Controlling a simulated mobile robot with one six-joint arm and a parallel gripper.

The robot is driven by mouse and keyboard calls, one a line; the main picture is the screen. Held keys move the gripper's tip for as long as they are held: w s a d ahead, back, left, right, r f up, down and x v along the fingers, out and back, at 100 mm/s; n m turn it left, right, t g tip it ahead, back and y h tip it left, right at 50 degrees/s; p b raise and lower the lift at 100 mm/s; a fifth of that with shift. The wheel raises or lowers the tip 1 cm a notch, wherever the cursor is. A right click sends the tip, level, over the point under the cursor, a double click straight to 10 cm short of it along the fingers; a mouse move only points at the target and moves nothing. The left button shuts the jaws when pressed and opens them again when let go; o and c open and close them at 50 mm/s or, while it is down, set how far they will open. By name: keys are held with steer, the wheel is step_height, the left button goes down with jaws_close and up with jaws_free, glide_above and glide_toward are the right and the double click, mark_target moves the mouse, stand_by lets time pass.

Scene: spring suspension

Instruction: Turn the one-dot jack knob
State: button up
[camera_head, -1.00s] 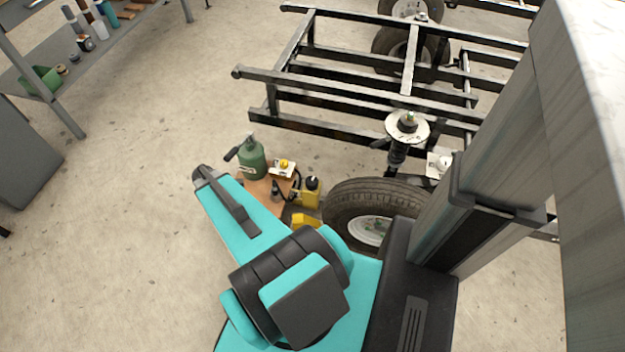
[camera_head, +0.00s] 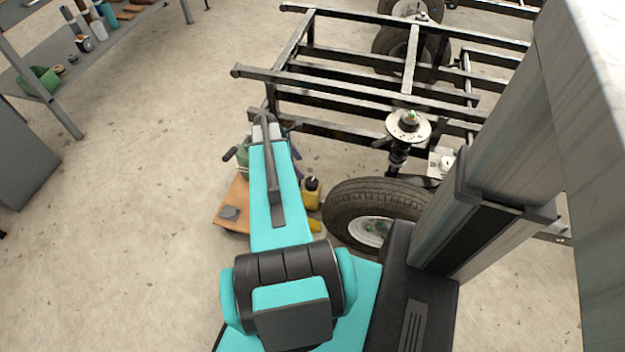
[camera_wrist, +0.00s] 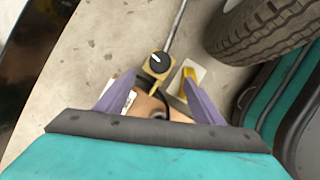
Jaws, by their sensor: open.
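A yellow jack (camera_head: 311,194) with a black knob (camera_head: 312,183) stands on the floor beside the wheel. In the wrist view the black knob (camera_wrist: 159,62) has a white pointer mark and sits on the yellow body (camera_wrist: 152,75). I cannot make out any dots. My gripper's purple fingers (camera_wrist: 160,76) are spread apart, with the knob showing between and just beyond their tips; nothing is held. In the head view my arm hides most of the gripper. A white unit with a yellow part (camera_wrist: 187,77) lies near the right finger.
A tyre (camera_head: 375,208) stands right of the jack, under a black frame (camera_head: 345,78) and a spring strut (camera_head: 397,158). A green bottle (camera_head: 243,158) is partly behind my arm. A brown board (camera_head: 235,207) lies on the floor.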

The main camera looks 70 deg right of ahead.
mark_target(311, 180)
stand_by(0.3)
steer(key=b+x, duration=0.2)
steer(key=x, duration=1.1)
steer(key=shift+s+f+b, duration=0.15)
steer(key=shift+f+b, duration=0.2)
steer(key=shift+f, duration=0.05)
steer(key=c, duration=1)
steer(key=shift+o, duration=0.2)
steer(key=shift+d, duration=0.6)
steer(key=shift+a, duration=0.4)
steer(key=shift+c, duration=0.4)
